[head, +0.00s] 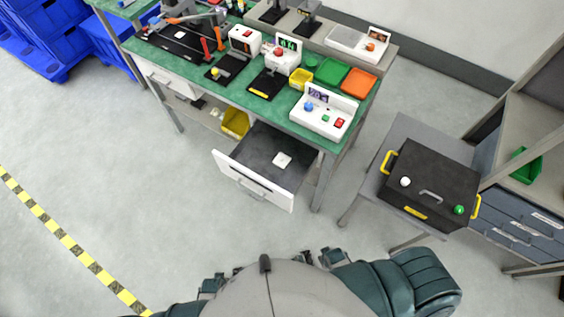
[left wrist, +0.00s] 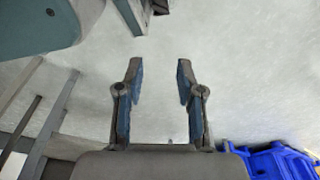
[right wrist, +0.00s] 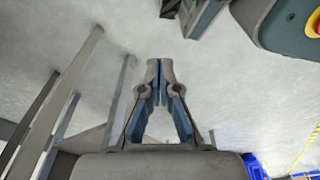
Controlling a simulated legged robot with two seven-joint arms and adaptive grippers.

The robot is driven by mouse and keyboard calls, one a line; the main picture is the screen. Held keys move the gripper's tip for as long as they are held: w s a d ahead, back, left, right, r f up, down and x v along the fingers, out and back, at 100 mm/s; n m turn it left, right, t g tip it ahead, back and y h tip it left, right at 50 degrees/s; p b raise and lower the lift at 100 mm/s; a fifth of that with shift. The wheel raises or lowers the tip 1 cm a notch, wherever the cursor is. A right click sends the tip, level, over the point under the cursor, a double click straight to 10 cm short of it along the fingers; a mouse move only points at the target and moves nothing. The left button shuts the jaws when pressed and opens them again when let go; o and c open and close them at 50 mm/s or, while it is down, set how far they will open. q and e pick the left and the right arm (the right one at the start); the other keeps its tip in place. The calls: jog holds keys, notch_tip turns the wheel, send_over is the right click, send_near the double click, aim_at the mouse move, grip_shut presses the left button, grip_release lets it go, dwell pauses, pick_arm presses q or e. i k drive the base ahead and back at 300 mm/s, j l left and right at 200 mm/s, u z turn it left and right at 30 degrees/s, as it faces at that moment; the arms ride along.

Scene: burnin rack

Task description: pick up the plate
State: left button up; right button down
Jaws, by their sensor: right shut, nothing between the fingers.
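No thing is plainly marked as the plate. A small white square piece (head: 282,160) lies flat in the open drawer (head: 252,184) under the green bench, and I cannot tell whether it is the plate. My left gripper (left wrist: 158,70) is open and empty in the left wrist view, with bare floor behind it. My right gripper (right wrist: 160,66) is shut with nothing between its fingers in the right wrist view. Both are well away from the drawer. In the head view, I cannot clearly make out either gripper near my body at the bottom edge.
The green bench (head: 205,88) carries several small devices, a green tray (head: 333,75) and an orange tray (head: 359,83). A black case (head: 432,180) with yellow handles stands on a grey table at right. Blue crates (head: 45,40) sit far left. The floor before the drawer is clear.

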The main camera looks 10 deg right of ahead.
aim_at(281, 160)
jog(key=k+j+z, duration=0.1)
jog(key=z, duration=0.35)
jog(key=k+z, duration=0.2)
jog(key=z, duration=0.25)
jog(key=k+z, duration=0.15)
jog(key=z, duration=0.3)
